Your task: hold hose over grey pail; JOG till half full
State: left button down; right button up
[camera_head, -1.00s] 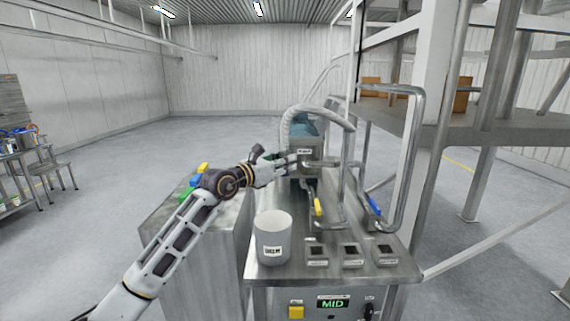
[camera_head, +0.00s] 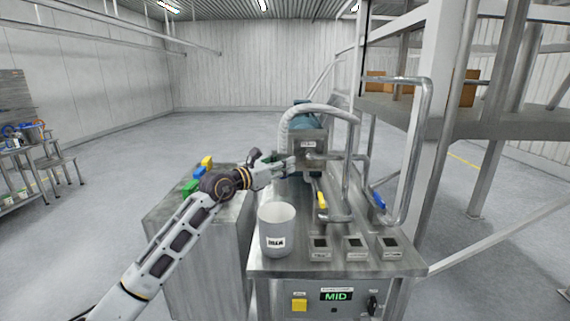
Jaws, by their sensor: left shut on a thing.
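The grey pail (camera_head: 276,240) stands upright on the front left of the steel machine table, with its open rim up and a label on its side. Its inner bottom is hidden. The pale ribbed hose (camera_head: 318,109) arches over the filler and comes down on its left side. My left gripper (camera_head: 288,166) is shut at the hose's lower end, behind and above the pail; the fingers are small and partly merge with the machine. A yellow button (camera_head: 299,305) sits on the front panel beside a green display (camera_head: 336,296) reading MID; its label is too small to read. My right gripper is not in view.
Yellow (camera_head: 322,200) and blue (camera_head: 379,200) valve handles stand right of the pail, with several small labelled boxes in front. A black knob (camera_head: 373,304) is on the panel. A cabinet (camera_head: 180,230) with coloured items stands left. Steel pipes rise at the right.

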pick_arm(q)
jog(key=shift+a+f+b, duration=0.3)
jog(key=shift+f+b, duration=0.1)
jog(key=shift+f, duration=0.1)
jog(key=shift+a+f+b, duration=0.25)
jog(key=shift+f+b, duration=0.1)
jog(key=shift+f, duration=0.15)
jog(key=shift+a+f+b, duration=0.3)
jog(key=shift+f+b, duration=0.15)
jog(key=shift+f, duration=0.1)
jog(key=shift+a+f+b, duration=0.25)
jog(key=shift+f+b, duration=0.15)
jog(key=shift+f, duration=0.1)
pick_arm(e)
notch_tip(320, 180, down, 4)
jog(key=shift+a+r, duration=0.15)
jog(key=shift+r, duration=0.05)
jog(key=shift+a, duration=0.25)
